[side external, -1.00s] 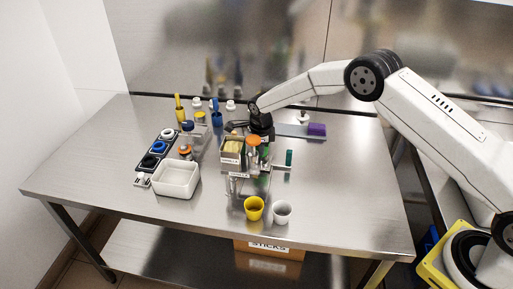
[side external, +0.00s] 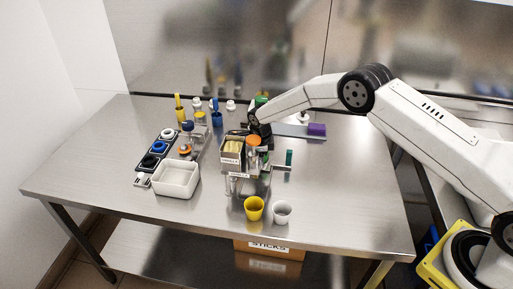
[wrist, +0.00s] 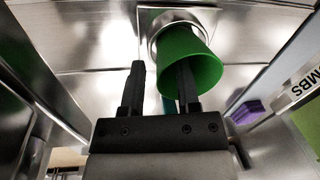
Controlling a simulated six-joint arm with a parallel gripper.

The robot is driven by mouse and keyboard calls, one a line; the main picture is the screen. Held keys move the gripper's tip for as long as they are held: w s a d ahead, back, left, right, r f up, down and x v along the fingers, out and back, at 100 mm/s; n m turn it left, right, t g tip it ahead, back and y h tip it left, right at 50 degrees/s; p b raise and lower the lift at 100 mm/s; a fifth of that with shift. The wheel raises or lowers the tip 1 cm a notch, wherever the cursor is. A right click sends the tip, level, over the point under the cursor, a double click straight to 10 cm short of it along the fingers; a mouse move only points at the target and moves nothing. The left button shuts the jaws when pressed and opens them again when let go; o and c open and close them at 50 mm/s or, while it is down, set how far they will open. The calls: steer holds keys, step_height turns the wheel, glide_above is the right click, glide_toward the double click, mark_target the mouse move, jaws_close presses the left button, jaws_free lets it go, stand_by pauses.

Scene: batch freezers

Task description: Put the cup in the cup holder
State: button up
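The green cup (wrist: 200,62) is large in the wrist view, its wide open mouth facing the camera. Its narrow end meets a round metal ring (wrist: 158,18), the cup holder; I cannot tell how deep it sits. My gripper (wrist: 160,64) has its fingers apart. The right finger overlaps the cup's mouth and the left finger is outside, with the cup's near wall between them. In the side view, a green patch (side external: 261,100), likely the cup, shows behind my arm; the fingertips are hard to make out there.
A yellow cup (side external: 254,208) and a white cup (side external: 282,212) are near the table's front edge. A white bin (side external: 176,180) and several bottles are at left. A topping rack (side external: 231,160) stands before my gripper. A purple block (side external: 316,130) lies right. The front right is clear.

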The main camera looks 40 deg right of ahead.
steer(key=shift+r, duration=0.2)
step_height(320, 180, up, 12)
steer(key=s+a, duration=0.1)
steer(key=shift+s, duration=0.15)
stand_by(0.7)
steer(key=shift+f, duration=0.1)
stand_by(0.4)
steer(key=s+d+r+n, duration=0.2)
steer(key=s+n, duration=1)
steer(key=s, duration=0.3)
steer(key=s+d+r+n+t+y, duration=0.1)
steer(key=s+d+r+n, duration=0.2)
steer(key=s+n, duration=0.9)
steer(key=s, duration=0.4)
steer(key=shift+n, duration=0.4)
